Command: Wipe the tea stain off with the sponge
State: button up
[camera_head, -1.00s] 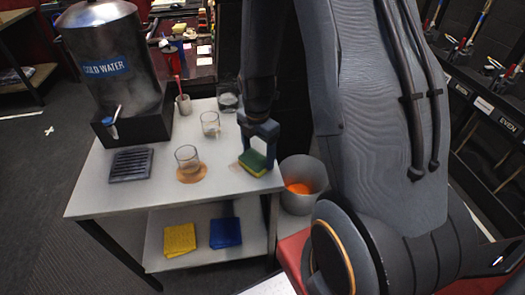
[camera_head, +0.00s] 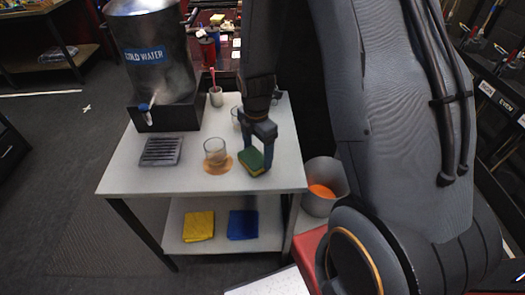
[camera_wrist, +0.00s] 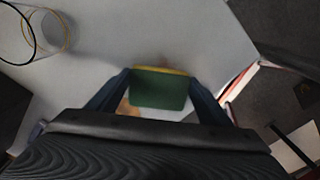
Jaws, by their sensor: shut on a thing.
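My gripper (camera_head: 257,157) is shut on a green and yellow sponge (camera_head: 251,163), held tilted just above or on the white tabletop; contact is not clear. The wrist view shows the sponge (camera_wrist: 158,92) between the two fingers, its green side toward the camera. A round orange-brown patch (camera_head: 225,167) lies just left of the sponge, under or around a clear glass (camera_head: 214,150). I cannot tell whether this patch is a coaster or the tea stain. The wrist view shows brownish colour (camera_wrist: 127,107) beside the sponge, partly hidden.
A cold-water urn (camera_head: 155,60) stands at the back left, a slatted grey tray (camera_head: 161,151) in front of it. A cup with a red stick (camera_head: 215,96) and another glass stand behind. Yellow (camera_head: 199,225) and blue (camera_head: 243,224) cloths lie below. A bin (camera_head: 323,187) stands right.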

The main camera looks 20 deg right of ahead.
aim_at(258, 155)
notch_tip(258, 155, up, 3)
jog(key=shift+s+d+f+p, duration=0.15)
jog(key=shift+p, duration=0.4)
jog(key=shift+r+p, duration=1.85)
jog(key=shift+r, duration=0.55)
